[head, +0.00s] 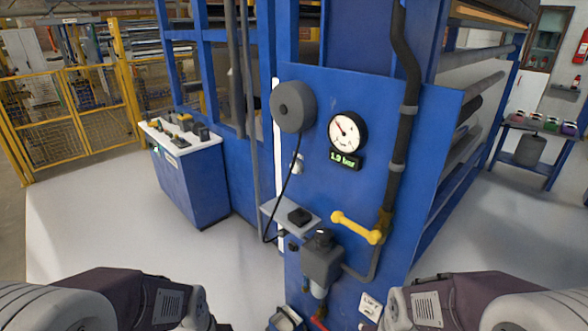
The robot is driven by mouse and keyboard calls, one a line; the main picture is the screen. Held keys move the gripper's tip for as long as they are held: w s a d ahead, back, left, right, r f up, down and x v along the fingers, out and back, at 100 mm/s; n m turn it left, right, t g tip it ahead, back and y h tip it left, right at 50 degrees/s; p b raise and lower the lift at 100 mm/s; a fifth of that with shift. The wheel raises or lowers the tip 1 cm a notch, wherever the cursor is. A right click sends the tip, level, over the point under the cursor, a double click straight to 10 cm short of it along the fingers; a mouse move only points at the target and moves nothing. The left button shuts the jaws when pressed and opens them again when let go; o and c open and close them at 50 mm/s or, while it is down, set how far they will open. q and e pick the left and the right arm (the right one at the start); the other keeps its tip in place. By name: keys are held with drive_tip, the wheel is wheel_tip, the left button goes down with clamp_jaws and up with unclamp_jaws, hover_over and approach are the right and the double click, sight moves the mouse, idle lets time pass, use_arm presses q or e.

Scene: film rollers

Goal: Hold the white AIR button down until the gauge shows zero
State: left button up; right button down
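The round gauge (347,132) has a white face, a black rim and a red needle pointing to the upper left. The small green display (345,160) under it reads about 1.9 bar. Both are on the blue machine panel (330,100). A small whitish round knob or button (298,164) sits on the panel below left of the gauge; I cannot read any AIR label on it. Nothing touches it. My two forearms come in at the bottom left and bottom right, well below the gauge. Neither gripper's fingers can be made out.
A grey round disc (293,106) with a black cable sits left of the gauge. A yellow lever (356,228), a black pipe (406,90) and a grey valve body (322,259) stick out from the panel. A blue control desk (188,170) stands left. The floor between is clear.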

use_arm(q)
clamp_jaws()
idle(1.9)
